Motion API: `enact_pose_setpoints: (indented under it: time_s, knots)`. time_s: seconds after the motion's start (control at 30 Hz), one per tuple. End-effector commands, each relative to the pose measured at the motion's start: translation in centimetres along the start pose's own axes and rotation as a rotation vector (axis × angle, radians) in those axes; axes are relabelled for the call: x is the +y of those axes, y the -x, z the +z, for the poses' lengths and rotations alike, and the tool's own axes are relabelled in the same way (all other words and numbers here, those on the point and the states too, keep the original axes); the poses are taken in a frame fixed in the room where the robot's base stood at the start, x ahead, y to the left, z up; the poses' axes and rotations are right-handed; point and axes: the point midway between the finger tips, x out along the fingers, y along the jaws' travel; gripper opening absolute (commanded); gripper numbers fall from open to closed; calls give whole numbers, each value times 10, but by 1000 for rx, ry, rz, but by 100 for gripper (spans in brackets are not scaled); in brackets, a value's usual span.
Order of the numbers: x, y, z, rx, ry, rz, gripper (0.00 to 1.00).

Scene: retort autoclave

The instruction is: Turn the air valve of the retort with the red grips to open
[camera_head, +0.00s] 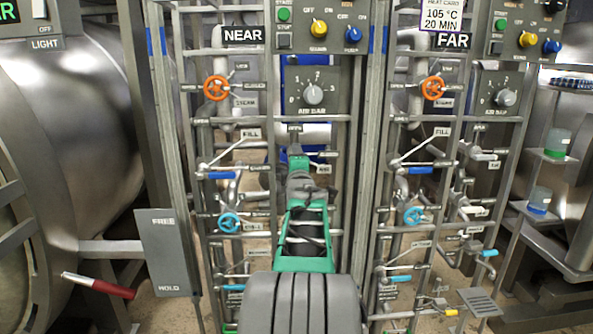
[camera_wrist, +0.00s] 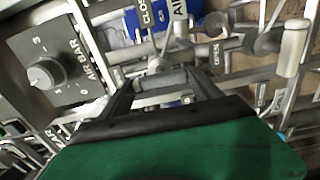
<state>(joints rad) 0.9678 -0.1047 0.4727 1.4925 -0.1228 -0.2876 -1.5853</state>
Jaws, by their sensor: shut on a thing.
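The NEAR panel (camera_head: 243,35) stands at the left of the head view, beside a steel retort (camera_head: 75,120) with a red grip (camera_head: 113,289) on its lever. My gripper (camera_head: 298,158) reaches in under the panel's AIR BAR dial, by the air valve. In the wrist view my gripper (camera_wrist: 160,78) is shut on the air valve's handle (camera_wrist: 158,65), just below the AIR tag (camera_wrist: 180,9). The CLOSE tag (camera_wrist: 145,14) is left of it and the OPEN tag (camera_wrist: 217,53) right. The handle's exact angle is hard to tell; my fingers partly hide it.
The AIR BAR dial (camera_wrist: 45,75) is close at left in the wrist view. Pipes and small levers crowd around my gripper. Orange (camera_head: 216,88) and blue (camera_head: 229,222) handwheels stand left of my arm. The FAR panel (camera_head: 453,40) is at right.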

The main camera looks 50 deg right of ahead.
Motion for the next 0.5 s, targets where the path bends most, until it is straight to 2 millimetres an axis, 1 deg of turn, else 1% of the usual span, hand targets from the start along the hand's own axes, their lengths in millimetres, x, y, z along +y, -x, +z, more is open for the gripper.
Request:
enact_pose_setpoints:
  time_s: [0.2, 0.5]
  knots:
    - [0, 0, -1, 3, 34, 1, 32]
    - [1, 0, -1, 2, 38, 1, 32]
